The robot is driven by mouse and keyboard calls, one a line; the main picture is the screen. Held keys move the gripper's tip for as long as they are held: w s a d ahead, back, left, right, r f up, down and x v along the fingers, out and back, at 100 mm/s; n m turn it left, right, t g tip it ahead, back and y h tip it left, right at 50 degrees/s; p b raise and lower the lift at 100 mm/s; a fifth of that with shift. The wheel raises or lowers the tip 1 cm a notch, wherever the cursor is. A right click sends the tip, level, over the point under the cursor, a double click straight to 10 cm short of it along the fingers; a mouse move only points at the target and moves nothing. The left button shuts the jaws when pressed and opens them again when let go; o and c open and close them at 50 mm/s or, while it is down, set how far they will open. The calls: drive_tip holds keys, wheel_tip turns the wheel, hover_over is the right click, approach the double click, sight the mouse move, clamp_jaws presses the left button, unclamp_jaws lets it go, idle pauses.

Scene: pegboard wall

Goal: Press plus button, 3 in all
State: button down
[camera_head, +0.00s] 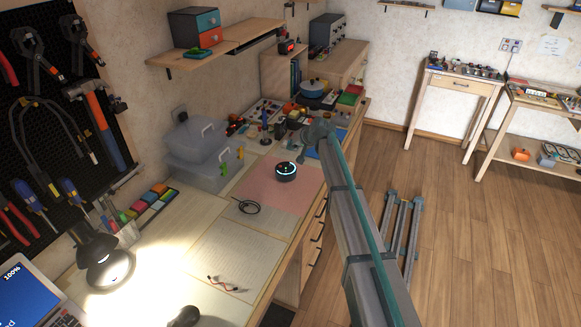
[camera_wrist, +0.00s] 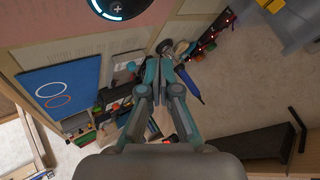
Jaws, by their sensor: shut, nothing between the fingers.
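A round black device (camera_head: 286,171) with a glowing blue ring sits on the pink mat on the workbench. In the wrist view the device (camera_wrist: 122,8) is cut off by the top edge, and a white plus mark (camera_wrist: 117,8) shows on its dark top face. My gripper (camera_wrist: 166,58) is shut and empty, with its fingertips apart from the device, below and to the right of it in that picture. In the head view my arm reaches in from the lower right, and its end is above the bench, up and to the right of the device.
The pink mat (camera_head: 262,190) around the device is mostly clear. A black cable coil (camera_head: 246,206) lies left of it. Clear plastic boxes (camera_head: 198,150) stand at the wall, and small tools and parts crowd the bench behind. A lit lamp (camera_head: 104,262) stands at the lower left.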

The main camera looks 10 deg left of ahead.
sight(292, 165)
drive_tip(key=shift+f+b, duration=1.15)
drive_tip(key=shift+f, duration=2)
drive_tip(key=shift+f, duration=0.15)
drive_tip(key=shift+f+b, duration=0.3)
drive_tip(key=shift+b, duration=0.15)
drive_tip(key=shift+f, duration=0.3)
drive_tip(key=shift+r, duration=0.75)
drive_tip(key=shift+r, duration=0.1)
drive_tip(key=shift+r+p, duration=0.65)
drive_tip(key=shift+r, duration=1.8)
